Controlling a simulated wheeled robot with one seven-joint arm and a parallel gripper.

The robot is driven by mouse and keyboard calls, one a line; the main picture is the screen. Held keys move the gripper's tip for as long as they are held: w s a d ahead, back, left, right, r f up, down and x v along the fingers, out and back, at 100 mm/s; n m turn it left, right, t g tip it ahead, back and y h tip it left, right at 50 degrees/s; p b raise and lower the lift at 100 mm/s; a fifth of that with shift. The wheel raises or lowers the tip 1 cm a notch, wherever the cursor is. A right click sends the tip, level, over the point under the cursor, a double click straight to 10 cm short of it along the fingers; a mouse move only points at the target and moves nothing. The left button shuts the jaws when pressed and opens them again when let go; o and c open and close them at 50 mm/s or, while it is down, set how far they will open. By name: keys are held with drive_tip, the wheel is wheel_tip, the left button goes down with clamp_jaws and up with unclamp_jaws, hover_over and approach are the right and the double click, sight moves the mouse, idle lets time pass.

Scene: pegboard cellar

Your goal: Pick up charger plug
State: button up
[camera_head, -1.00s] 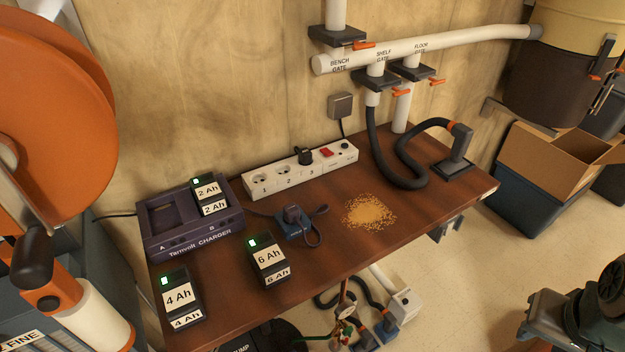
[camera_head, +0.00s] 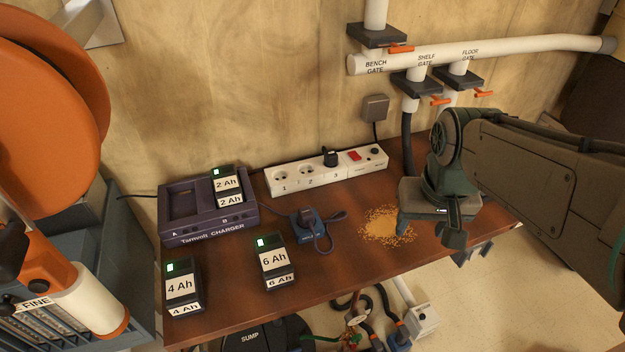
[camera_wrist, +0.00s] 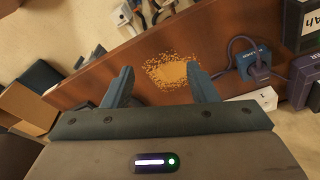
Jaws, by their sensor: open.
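A dark plug (camera_head: 305,214) sits on a small blue block (camera_head: 311,237) on the brown bench, with a dark cord looped beside it; a thin cord runs from its left toward the purple charger (camera_head: 208,231). I take it for the charger plug. In the wrist view the plug (camera_wrist: 262,60) shows at the upper right, outside the fingers. My gripper (camera_head: 429,229) is open and empty above the bench, right of the plug and near the sawdust pile (camera_head: 380,227). The pile shows between the fingers (camera_wrist: 160,72) in the wrist view.
A white power strip (camera_head: 290,180) lies behind, with a black plug (camera_head: 330,157) in it. Battery packs (camera_head: 184,287) (camera_head: 275,262) stand front left; another (camera_head: 228,184) sits in the charger. Pipes run along the wall. Bare bench lies in front of the plug.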

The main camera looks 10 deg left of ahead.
drive_tip(key=w+a+r+n, duration=0.2)
drive_tip(key=w+a, duration=0.3)
drive_tip(key=a, duration=0.3)
drive_tip(key=n+g+p, duration=0.2)
drive_tip(key=n, duration=0.1)
hover_over(306, 211)
drive_tip(key=f, duration=0.7)
drive_tip(key=shift+s+d+f, duration=0.1)
drive_tip(key=shift+d+f, duration=0.15)
drive_tip(key=shift+d, duration=0.15)
drive_tip(key=shift+a+f+p, duration=0.2)
drive_tip(key=shift+f+p, duration=0.05)
drive_tip(key=shift+f, duration=1.1)
drive_tip(key=shift+a+f+p, duration=0.15)
drive_tip(key=shift+f+p, duration=0.05)
drive_tip(key=shift+f, duration=1.15)
clamp_jaws()
